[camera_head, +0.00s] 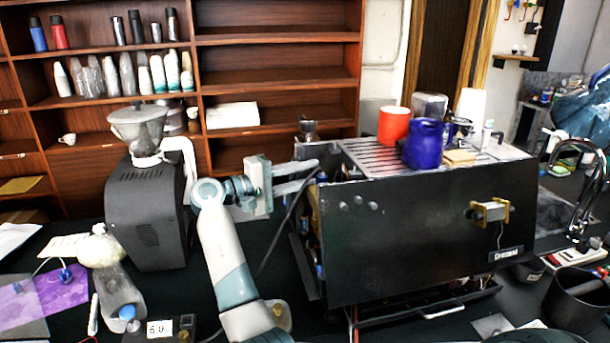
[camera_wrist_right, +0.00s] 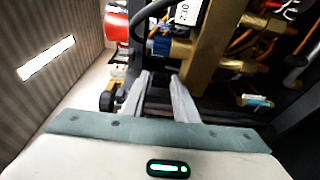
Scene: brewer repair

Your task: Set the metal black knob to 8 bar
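The black espresso machine (camera_head: 420,230) stands on the dark counter, and its left side is open. The one visible arm reaches up to that side; its gripper (camera_head: 308,176), taken as my right from the matching wrist view, points right at the opening. In the right wrist view, my right gripper (camera_wrist_right: 161,88) has its two fingers apart with nothing clearly held between them. Brass fittings (camera_wrist_right: 205,50) and a blue part (camera_wrist_right: 158,47) lie beyond the fingertips. A small black round part (camera_wrist_right: 107,98), possibly the knob, is left of the fingers. I cannot read a pressure value. My left gripper is out of view.
A dark hose (camera_wrist_right: 150,12) arches above the fingers in the wrist view. A black grinder (camera_head: 147,215) stands left of the arm. A red cup (camera_head: 393,126) and a blue pitcher (camera_head: 423,145) stand on the machine. A shelf (camera_head: 275,83) is behind.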

